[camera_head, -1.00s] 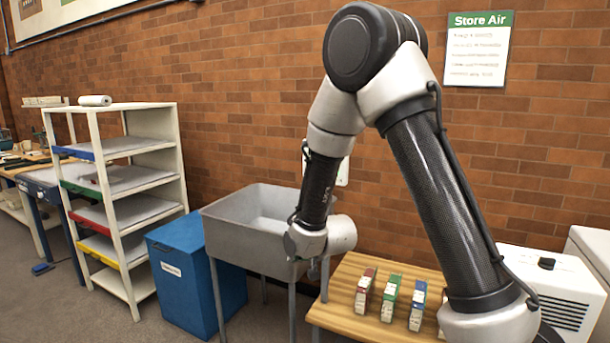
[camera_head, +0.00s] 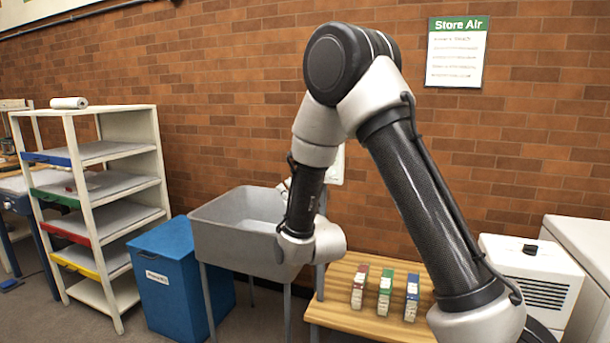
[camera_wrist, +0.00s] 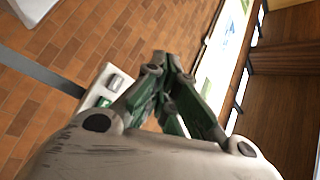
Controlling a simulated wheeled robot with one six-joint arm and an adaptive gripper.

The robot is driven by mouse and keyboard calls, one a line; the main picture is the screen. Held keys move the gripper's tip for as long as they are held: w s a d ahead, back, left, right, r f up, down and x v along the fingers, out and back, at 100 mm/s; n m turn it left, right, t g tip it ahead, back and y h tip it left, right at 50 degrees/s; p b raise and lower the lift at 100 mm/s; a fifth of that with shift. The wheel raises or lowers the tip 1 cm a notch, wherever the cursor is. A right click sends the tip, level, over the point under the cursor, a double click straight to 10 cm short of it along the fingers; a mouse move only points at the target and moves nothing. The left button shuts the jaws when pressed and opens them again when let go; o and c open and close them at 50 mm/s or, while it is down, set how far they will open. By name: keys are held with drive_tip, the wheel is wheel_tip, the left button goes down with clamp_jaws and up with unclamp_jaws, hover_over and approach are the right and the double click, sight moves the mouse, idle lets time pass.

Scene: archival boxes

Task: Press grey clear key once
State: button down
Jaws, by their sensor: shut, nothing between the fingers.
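A white wall panel (camera_head: 337,168) is mounted on the brick wall above the sink, mostly hidden behind my arm. Labels are too small to read, so I cannot tell which is the grey clear key. My gripper (camera_wrist: 160,62) is shut and empty, its green-sided fingers together just right of the visible keys in the picture. I cannot tell whether the fingertips touch the panel. In the head view the fingers are mostly hidden behind my arm.
A grey sink (camera_head: 225,240) stands below the panel, beside a blue lidded bin (camera_head: 175,285) and a shelf rack (camera_head: 85,205). A wooden table (camera_head: 345,318) holds red, green and blue boxes. A white appliance (camera_head: 540,285) is at right.

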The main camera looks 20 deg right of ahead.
drive_tip(key=w+d, duration=0.5)
drive_tip(key=w, duration=0.2)
idle(0.4)
drive_tip(key=shift+w+d, duration=0.1)
drive_tip(key=shift+d, duration=0.05)
idle(1.2)
drive_tip(key=shift+w+d, duration=0.2)
drive_tip(key=shift+w, duration=0.15)
drive_tip(key=shift+w+d, duration=0.25)
drive_tip(key=shift+w, duration=0.1)
idle(0.7)
idle(0.3)
drive_tip(key=shift+s+a, duration=0.5)
drive_tip(key=shift+s, duration=0.25)
drive_tip(key=shift+s+a, duration=0.1)
